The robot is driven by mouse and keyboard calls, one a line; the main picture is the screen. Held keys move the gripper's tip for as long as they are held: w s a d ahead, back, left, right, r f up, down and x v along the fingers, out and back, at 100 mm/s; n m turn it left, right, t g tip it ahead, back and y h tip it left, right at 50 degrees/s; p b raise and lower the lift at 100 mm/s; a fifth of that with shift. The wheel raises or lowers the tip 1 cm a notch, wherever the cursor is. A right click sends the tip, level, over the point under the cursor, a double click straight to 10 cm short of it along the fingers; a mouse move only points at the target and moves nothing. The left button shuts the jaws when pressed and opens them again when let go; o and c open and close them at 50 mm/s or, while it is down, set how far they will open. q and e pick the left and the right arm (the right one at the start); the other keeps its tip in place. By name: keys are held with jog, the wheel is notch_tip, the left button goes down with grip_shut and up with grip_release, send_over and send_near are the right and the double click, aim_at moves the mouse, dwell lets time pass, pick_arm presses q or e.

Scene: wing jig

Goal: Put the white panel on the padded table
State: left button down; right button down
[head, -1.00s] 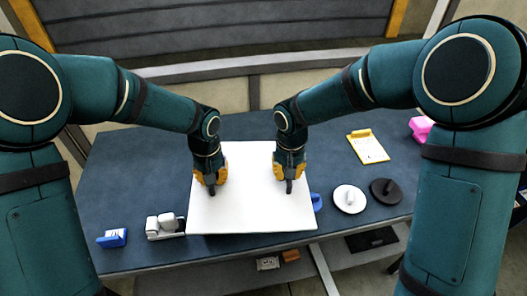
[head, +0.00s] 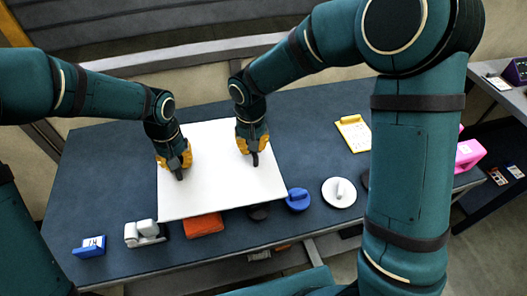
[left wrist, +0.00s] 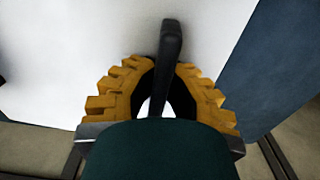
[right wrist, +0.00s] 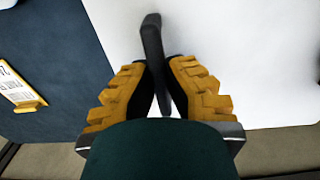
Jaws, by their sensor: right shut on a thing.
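The white panel (head: 215,190) is a flat board with two black handles, above the dark blue table (head: 110,170) in the head view. Its near edge overlaps the view of an orange thing. My right gripper (head: 254,155) is shut on a black handle (right wrist: 152,40) of the panel. My left gripper (head: 178,170) is at the other black handle (left wrist: 171,40), with its fingers on both sides of it. A light gap shows between the left fingers, and their grip is unclear. I cannot tell whether the table top is padded.
On the table are a blue-and-white item (head: 90,247), a white device (head: 143,234), an orange thing (head: 203,226), a blue handle (head: 298,200), a white disc (head: 339,193) and a yellow clipboard (head: 353,133). A pink item (head: 469,154) and another bench (head: 500,85) are at the right.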

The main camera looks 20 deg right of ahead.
pick_arm(q)
jog(key=shift+w, duration=0.15)
pick_arm(e)
jog(key=shift+w, duration=0.1)
